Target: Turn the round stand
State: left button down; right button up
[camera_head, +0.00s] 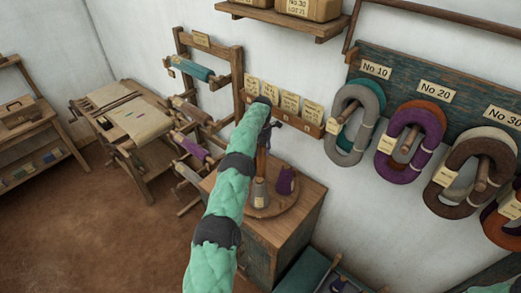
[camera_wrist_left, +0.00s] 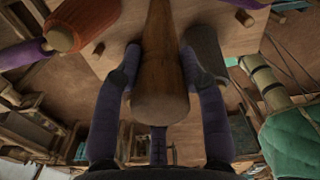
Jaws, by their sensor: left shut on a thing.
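The round stand (camera_head: 262,211) is a wooden disc on top of a wooden cabinet, with an upright post (camera_head: 261,160) at its middle. A grey cone (camera_head: 259,192) and a purple cone (camera_head: 285,180) stand on it. My left gripper (camera_head: 272,121) reaches the post's top from above, partly hidden by my green sleeve. In the left wrist view, its two dark fingers (camera_wrist_left: 160,75) are shut on the wooden post (camera_wrist_left: 160,90), one on each side. The disc (camera_wrist_left: 235,40) lies beyond, with an orange-red cone (camera_wrist_left: 80,22) and a grey cone (camera_wrist_left: 205,50) beside the post. My right gripper is not seen.
The cabinet (camera_head: 295,225) stands close to the white wall. A label rack (camera_head: 285,103) hangs just behind the post, and yarn hanks (camera_head: 355,123) hang to the right. A yarn rack (camera_head: 190,130) stands to the left. Open brown floor (camera_head: 100,240) lies at the front left.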

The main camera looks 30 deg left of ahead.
pick_arm(q)
jog(key=shift+w+r+n, duration=0.3)
jog(key=shift+r+n, duration=0.05)
jog(key=shift+n, duration=0.05)
dwell(0.4)
jog(key=c, duration=0.9)
grip_release()
jog(key=shift+o, duration=0.9)
jog(key=shift+w+f, duration=0.2)
jog(key=shift+f, duration=0.05)
jog(key=shift+s, duration=0.1)
jog(key=shift+s, duration=0.2)
